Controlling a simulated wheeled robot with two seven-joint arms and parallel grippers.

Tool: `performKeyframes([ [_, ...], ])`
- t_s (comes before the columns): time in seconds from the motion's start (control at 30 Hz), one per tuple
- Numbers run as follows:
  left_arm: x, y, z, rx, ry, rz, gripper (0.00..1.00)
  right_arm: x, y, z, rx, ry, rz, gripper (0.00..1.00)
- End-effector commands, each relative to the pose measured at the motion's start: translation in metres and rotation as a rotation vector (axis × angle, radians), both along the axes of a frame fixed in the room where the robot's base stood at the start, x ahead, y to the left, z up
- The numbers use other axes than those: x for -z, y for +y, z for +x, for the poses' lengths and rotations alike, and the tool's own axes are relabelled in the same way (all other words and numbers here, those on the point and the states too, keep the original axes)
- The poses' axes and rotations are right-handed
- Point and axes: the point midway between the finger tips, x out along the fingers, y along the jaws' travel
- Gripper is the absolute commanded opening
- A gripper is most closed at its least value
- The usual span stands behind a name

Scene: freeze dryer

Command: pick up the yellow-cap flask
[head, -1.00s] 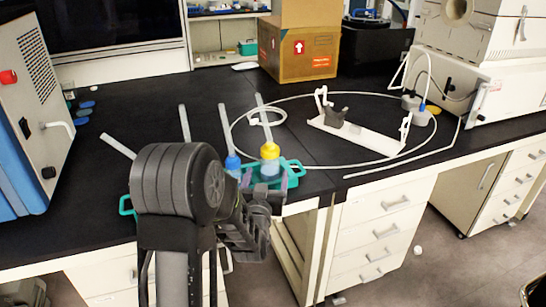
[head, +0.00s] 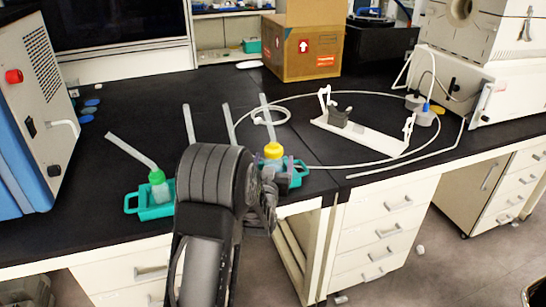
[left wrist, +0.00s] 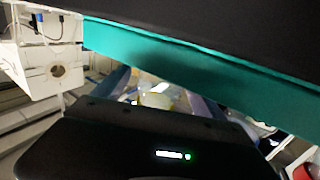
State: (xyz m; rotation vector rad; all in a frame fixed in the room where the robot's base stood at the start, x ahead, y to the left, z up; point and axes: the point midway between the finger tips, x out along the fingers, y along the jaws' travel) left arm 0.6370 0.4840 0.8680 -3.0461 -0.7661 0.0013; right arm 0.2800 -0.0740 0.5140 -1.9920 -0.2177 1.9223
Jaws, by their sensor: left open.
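The yellow-cap flask (head: 273,151) stands upright at the right end of the teal tray (head: 298,172) on the black bench, a long pale tube rising from its cap. My left gripper (head: 277,177) is open and low at the flask's near side; its wrist and forearm hide part of the tray and the flask's lower body. In the left wrist view, a blurred yellowish, clear shape, apparently the flask (left wrist: 155,100), shows between the fingers, with the teal tray edge (left wrist: 200,75) close above. I cannot tell whether the fingers touch the flask. My right gripper is not in view.
A green-cap flask (head: 158,184) stands at the tray's left end. Other pale tubes rise behind my arm, their flasks hidden. A white stand (head: 365,137) and looped tubing lie to the right. A cardboard box (head: 300,50) is behind. The bench's left middle is clear.

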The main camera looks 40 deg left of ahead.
Motion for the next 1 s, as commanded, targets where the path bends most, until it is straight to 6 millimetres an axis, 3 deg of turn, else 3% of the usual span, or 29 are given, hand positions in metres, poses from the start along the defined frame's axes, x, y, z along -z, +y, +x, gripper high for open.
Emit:
performKeyframes([
  [0.63,-0.0002,0.0014,0.0029,0.0,-0.001,0.0,0.81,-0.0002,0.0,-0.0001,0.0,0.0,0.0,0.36],
  [1.0,-0.0002,0.0014,0.0029,0.0,-0.001,0.0,0.51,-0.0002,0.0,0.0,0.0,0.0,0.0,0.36],
])
